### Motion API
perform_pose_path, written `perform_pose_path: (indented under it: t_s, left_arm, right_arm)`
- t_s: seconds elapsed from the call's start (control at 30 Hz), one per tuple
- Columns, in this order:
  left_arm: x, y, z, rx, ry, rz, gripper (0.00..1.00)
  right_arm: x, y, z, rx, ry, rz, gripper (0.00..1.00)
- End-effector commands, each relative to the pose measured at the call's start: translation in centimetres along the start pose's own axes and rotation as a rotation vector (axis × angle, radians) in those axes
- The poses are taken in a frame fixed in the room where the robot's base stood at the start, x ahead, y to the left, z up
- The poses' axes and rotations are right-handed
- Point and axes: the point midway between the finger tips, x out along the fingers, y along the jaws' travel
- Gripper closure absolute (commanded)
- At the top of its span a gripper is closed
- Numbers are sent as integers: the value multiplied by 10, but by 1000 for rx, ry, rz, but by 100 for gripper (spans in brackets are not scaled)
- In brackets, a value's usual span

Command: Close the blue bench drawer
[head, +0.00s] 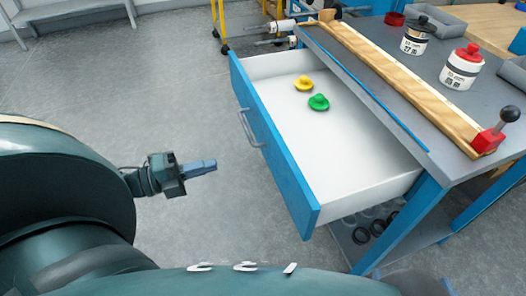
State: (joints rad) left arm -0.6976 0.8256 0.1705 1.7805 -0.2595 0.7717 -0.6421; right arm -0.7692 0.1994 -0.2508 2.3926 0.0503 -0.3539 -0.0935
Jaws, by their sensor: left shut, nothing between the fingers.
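The blue bench drawer (272,150) is pulled well out of the grey-topped bench (410,120). Its front faces left and carries a grey bar handle (248,128). Inside, on the white drawer floor, lie a yellow object (303,83) and a green object (318,102). My left gripper (214,164) is shut and empty. In the picture it is left of the drawer front, below the handle, and apart from it. My right gripper is not in view.
A long wooden strip (400,82) lies on the bench top, with a red clamp-like part (488,139) at its near end. Two labelled jars (462,67) (418,36) stand beyond it. A lower shelf holds dark rings (362,235). The grey floor (130,100) left of the drawer is clear.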

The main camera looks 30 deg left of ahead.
Motion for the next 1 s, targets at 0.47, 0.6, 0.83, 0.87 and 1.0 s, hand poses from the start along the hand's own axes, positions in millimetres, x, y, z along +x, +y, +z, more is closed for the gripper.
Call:
perform_pose_path:
  t_s: [0.47,0.6,0.83,0.87,1.0]
  left_arm:
    - [96,0,0,3,2,-4,100]
    - [114,0,0,2,1,-2,100]
    - [126,0,0,-1,0,0,100]
    - [126,0,-1,-1,1,0,100]
    - [127,0,-1,-1,1,0,100]
  right_arm:
    - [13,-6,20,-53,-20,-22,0]
    - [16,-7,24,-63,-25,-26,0]
    - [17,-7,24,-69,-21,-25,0]
    - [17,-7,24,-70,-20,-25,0]
    - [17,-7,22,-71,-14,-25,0]
